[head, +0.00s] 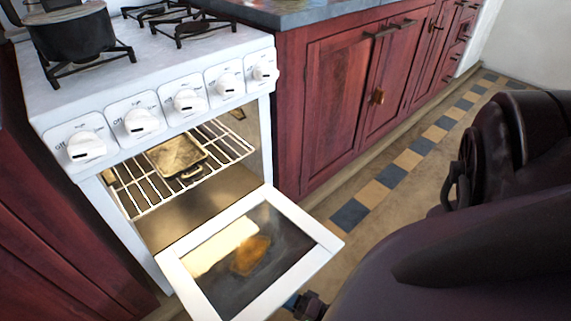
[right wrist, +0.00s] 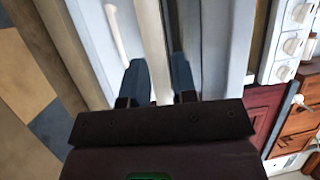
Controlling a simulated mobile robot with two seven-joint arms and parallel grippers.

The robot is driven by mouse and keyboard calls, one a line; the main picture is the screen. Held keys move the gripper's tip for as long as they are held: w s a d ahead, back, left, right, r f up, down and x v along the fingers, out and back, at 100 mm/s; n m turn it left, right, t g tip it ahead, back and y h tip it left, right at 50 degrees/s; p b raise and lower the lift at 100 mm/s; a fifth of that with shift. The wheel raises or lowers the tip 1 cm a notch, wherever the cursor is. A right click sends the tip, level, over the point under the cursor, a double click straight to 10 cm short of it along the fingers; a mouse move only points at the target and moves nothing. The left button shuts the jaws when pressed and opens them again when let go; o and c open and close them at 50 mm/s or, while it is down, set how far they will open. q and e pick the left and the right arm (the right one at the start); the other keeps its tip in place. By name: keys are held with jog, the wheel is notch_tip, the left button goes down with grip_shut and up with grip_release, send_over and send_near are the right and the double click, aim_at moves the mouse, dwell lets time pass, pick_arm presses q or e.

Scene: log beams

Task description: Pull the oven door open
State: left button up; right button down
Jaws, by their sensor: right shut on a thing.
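The white oven door (head: 297,222) with a glass pane hangs open, tilted well down from the stove front. The oven inside is exposed, with a wire rack (head: 210,155) and a baking pan (head: 176,156) on it. My right gripper (head: 295,301) is at the door's outer edge, mostly hidden by the door in the head view. In the right wrist view, the dark blue fingers of my right gripper (right wrist: 160,82) are on both sides of a white strip of the door (right wrist: 155,45). I cannot tell whether this strip is its handle or its edge. My left gripper is not in view.
The stove (head: 92,85) carries a dark pot (head: 72,38) on a burner, with several white knobs on its front. Red cabinets (head: 335,95) stand to the right. The tiled floor (head: 385,180) beside them is clear. My right arm fills the lower right.

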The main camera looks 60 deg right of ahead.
jog(key=shift+w+d+r, duration=0.25)
jog(key=shift+w+d, duration=0.05)
jog(key=shift+w, duration=0.35)
jog(key=c, duration=1.2)
grip_release()
jog(key=shift+o, duration=1.1)
jog(key=shift+s, duration=0.1)
jog(key=shift+s+a+f, duration=0.15)
jog(key=shift+s+f, duration=0.1)
jog(key=shift+s, duration=0.2)
jog(key=s, duration=0.6)
jog(key=shift+s+d+f, duration=0.35)
jog(key=shift+d, duration=0.1)
